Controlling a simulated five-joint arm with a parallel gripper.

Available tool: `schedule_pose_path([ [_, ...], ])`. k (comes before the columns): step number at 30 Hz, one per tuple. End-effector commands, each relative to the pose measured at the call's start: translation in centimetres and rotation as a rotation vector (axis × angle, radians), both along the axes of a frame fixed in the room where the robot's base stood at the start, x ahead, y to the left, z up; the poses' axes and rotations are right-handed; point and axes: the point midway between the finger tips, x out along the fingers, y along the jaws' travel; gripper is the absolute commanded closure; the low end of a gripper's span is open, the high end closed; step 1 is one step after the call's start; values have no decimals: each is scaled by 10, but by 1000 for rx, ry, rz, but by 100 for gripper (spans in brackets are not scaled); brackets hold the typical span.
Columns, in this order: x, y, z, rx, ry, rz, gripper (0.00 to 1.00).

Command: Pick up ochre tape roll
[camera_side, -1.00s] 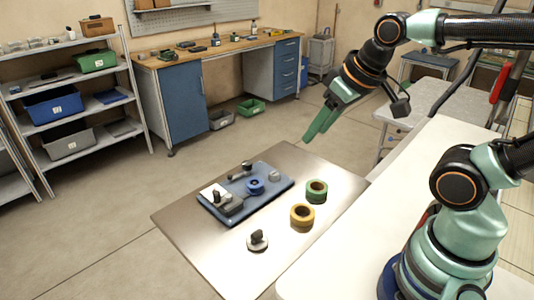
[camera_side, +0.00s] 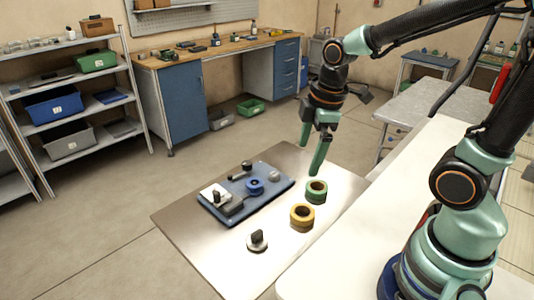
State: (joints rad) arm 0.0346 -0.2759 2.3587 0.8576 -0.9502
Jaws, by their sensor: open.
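The ochre tape roll (camera_side: 302,217) lies on the metal table, near its right side, with its hole facing up. It looks like a short stack or one thick ring. My gripper (camera_side: 310,158) points down above the far part of the table, behind and above the ochre roll and the green tape roll (camera_side: 316,191). It is open and empty, and it touches neither roll. The gap between its fingers is partly hidden from this angle.
A blue tray (camera_side: 262,205) holds a blue roll (camera_side: 255,187) and several grey parts. A small round piece with a dark knob (camera_side: 257,240) stands at the front. The metal table (camera_side: 205,240) is bare at the front left. A white surface (camera_side: 345,245) borders it on the right.

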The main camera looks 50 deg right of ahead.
Motion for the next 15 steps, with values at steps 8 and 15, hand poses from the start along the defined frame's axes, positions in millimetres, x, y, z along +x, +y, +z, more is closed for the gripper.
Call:
schedule_pose_path([
  [8, 5, -6, -50, -55, 163, 503, 0],
  [15, 5, -8, -68, -58, 199, 651, 0],
])
